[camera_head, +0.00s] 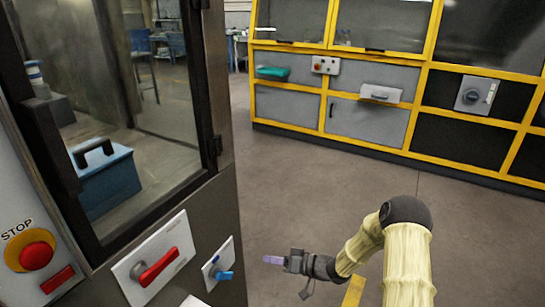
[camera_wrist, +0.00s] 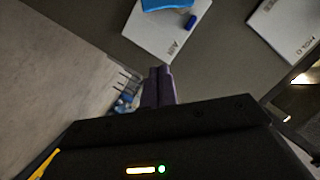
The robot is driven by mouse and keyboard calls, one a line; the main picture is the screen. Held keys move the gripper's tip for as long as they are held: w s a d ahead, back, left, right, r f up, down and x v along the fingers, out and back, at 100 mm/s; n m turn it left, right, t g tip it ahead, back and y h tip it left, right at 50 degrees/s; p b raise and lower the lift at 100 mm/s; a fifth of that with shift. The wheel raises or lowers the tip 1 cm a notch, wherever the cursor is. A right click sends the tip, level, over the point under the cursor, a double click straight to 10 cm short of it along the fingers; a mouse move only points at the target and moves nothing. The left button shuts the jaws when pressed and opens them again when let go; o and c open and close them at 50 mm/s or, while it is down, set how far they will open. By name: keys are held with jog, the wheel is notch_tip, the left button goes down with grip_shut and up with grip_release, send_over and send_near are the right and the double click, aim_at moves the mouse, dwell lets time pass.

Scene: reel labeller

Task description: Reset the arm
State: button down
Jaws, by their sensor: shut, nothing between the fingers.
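My gripper (camera_head: 273,260) is at the lower middle of the head view, just right of the machine panel's edge. Its purple fingers point left towards the blue valve handle (camera_head: 222,274) on a white plate, with a visible gap between. My arm, in a cream sleeve, bends down from the right. In the wrist view my purple fingers (camera_wrist: 158,86) are together and hold nothing. The blue handle (camera_wrist: 168,4) and its white plate (camera_wrist: 160,30), lettered AIR, lie ahead of them at the top.
The machine panel also carries a red rotary handle (camera_head: 158,267) and a red STOP button (camera_head: 36,252). A blue toolbox (camera_head: 106,181) shows behind its window. Yellow-framed cabinets (camera_head: 375,97) stand at the back. The grey floor (camera_head: 300,185) between is clear.

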jog(key=s+d+r+m+t+h, duration=0.25)
jog(key=d+r+h, duration=0.55)
jog(key=d+h, duration=0.4)
jog(key=s+d+r+m+g+h, duration=0.1)
jog(key=s+d+r+g+h, duration=0.15)
jog(key=s, duration=0.75)
jog(key=s+d+r+m+g+h, duration=0.15)
jog(key=s+r, duration=0.25)
jog(key=s, duration=0.6)
notch_tip(320, 180, up, 22)
jog(key=g+p, duration=0.1)
jog(key=p, duration=2.1)
jog(key=shift+s+y, duration=0.35)
jog(key=shift+y, duration=0.05)
jog(key=shift+a+r, duration=0.1)
jog(key=shift+w, duration=0.15)
